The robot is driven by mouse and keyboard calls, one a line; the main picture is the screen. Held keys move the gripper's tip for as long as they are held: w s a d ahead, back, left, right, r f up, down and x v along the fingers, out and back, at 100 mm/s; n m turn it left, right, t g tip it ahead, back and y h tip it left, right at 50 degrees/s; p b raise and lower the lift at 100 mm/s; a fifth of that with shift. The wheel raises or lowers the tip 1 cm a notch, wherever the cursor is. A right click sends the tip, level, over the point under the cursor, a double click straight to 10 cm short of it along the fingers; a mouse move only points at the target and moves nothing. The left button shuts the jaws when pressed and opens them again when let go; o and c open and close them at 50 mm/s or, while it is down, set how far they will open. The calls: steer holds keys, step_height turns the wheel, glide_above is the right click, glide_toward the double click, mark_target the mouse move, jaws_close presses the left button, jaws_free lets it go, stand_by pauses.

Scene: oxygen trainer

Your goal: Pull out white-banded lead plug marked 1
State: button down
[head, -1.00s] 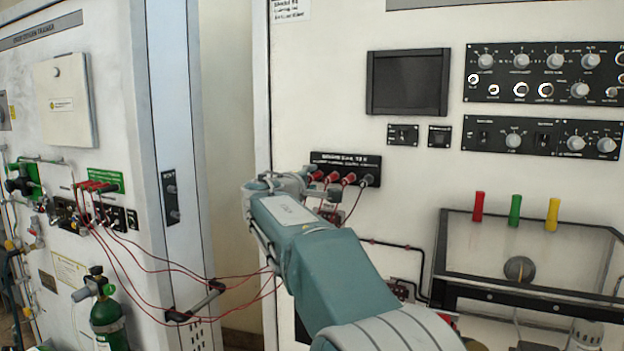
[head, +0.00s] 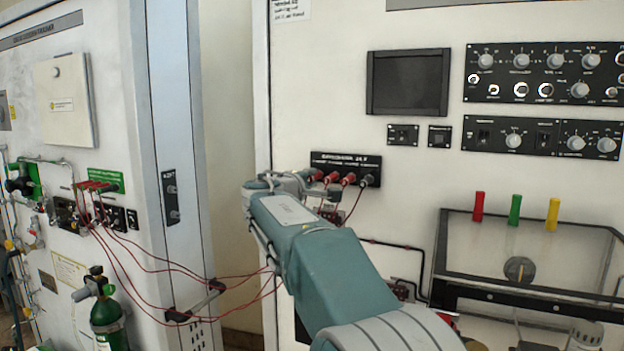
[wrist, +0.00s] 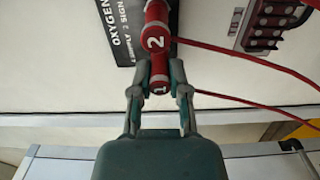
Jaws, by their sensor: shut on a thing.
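The lead plug marked 1 (wrist: 160,84) is red with a pale band carrying the number, and a red lead runs from it to the right in the wrist view. My gripper (wrist: 159,88) is shut on it, one finger on each side. The plug is close beside the plug marked 2 (wrist: 155,38). Whether plug 1 is still seated in its socket cannot be told. In the head view my gripper (head: 300,180) is at the left end of the black socket strip (head: 345,159), and my arm hides plug 1 there.
More red plugs (head: 348,179) sit in the strip to the right of my gripper. Red leads (head: 175,268) hang across the gap to the left cabinet (head: 95,150). A green cylinder (head: 107,318) stands at lower left. A clear-sided box (head: 530,250) is at right.

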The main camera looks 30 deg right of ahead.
steer(key=shift+s+a, duration=0.2)
steer(key=shift+a, duration=0.05)
steer(key=shift+v, duration=2.25)
steer(key=shift+f, duration=0.1)
